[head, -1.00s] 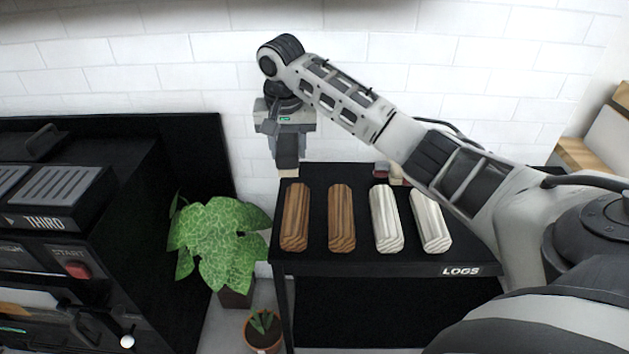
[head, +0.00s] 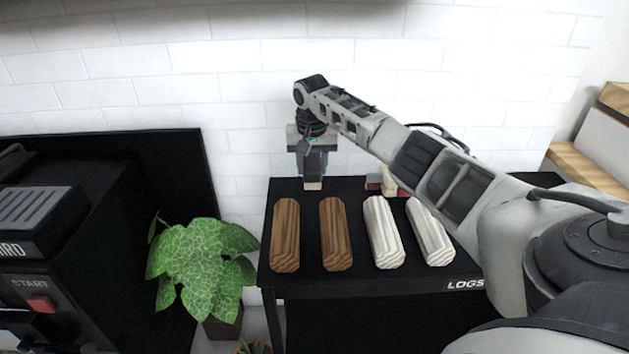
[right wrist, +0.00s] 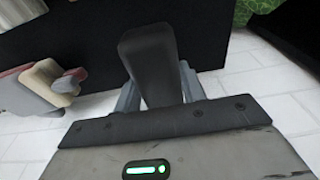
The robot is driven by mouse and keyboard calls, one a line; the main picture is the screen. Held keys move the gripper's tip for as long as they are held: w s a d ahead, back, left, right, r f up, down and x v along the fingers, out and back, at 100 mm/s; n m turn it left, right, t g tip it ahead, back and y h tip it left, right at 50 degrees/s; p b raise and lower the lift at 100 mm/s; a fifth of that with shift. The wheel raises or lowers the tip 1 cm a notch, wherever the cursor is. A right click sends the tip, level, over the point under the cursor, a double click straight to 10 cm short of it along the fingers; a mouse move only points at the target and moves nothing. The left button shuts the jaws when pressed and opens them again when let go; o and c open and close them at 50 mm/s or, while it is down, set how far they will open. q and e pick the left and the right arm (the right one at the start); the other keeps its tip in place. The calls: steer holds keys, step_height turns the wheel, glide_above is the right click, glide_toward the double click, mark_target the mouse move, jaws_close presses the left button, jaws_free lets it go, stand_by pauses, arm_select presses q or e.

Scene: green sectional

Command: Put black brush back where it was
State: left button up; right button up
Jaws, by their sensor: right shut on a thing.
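My right gripper (head: 312,172) points down above the back edge of the black table, behind the two brown logs. It is shut on the black brush (right wrist: 148,62), whose dark body shows between the fingers in the right wrist view. In the head view the brush's pale tan lower end (head: 313,185) shows below the fingers, close to the table top; I cannot tell whether it touches. The black table (head: 365,287) carries the label LOGS on its front edge. My left gripper is not in view.
Two brown logs (head: 286,235) and two whitish logs (head: 384,232) lie in a row on the table. Small red and cream items (head: 386,182) stand at the back, right of my gripper. A leafy plant (head: 200,265) is left of the table. A white brick wall is behind.

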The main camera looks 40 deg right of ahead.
mark_target(315, 161)
steer(key=shift+w+d+f, duration=0.1)
steer(key=shift+d+f, duration=0.2)
steer(key=shift+f, duration=0.15)
steer(key=shift+d+f+b, duration=0.2)
steer(key=shift+f+b, duration=0.2)
steer(key=shift+f, duration=1.3)
steer(key=o, duration=0.9)
steer(key=shift+f, duration=0.1)
steer(key=shift+o, duration=0.2)
steer(key=r, duration=0.4)
steer(key=s+r+p, duration=0.1)
steer(key=r, duration=0.3)
steer(key=a+r+p, duration=0.1)
steer(key=r, duration=0.3)
steer(key=shift+s+a+r, duration=0.1)
steer(key=shift+s, duration=0.1)
steer(key=shift+s, duration=0.1)
